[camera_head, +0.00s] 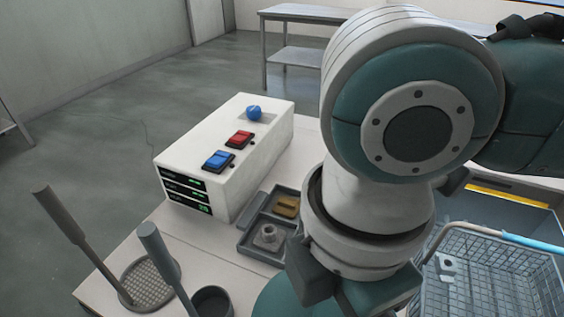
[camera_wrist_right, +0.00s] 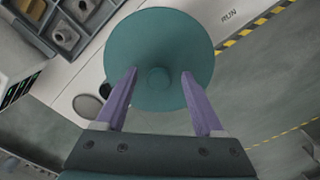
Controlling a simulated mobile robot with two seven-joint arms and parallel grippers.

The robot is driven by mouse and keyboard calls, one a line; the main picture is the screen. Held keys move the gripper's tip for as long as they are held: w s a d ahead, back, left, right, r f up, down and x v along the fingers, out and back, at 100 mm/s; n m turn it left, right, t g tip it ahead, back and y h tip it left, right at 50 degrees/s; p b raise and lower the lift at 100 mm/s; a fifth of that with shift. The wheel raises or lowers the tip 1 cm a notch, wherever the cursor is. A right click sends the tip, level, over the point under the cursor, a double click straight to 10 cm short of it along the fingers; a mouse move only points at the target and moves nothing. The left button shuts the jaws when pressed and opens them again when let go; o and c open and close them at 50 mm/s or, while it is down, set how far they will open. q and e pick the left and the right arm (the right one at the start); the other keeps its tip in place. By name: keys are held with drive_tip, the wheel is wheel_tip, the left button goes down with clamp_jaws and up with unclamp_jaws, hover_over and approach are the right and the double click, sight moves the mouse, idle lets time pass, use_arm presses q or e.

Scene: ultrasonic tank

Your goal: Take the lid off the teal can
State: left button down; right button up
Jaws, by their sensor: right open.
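The teal can's round lid (camera_wrist_right: 160,28) with a small centre knob (camera_wrist_right: 158,77) fills the upper middle of the right wrist view. My right gripper (camera_wrist_right: 158,72) is open, its two purple fingers over the lid on either side of the knob, with gaps between. I cannot tell how high the fingertips are. In the head view a teal edge of the lid (camera_head: 268,302) shows at the bottom, mostly hidden by my right arm. The can's body is hidden under the lid. My left gripper is not in view.
A white control box (camera_head: 255,160) stands behind left, near a grey compartment tray (camera_head: 247,243) with small parts. Two long-handled tools (camera_head: 62,215) (camera_head: 165,265) rise at front left.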

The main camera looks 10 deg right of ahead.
clamp_jaws()
idle(0.5)
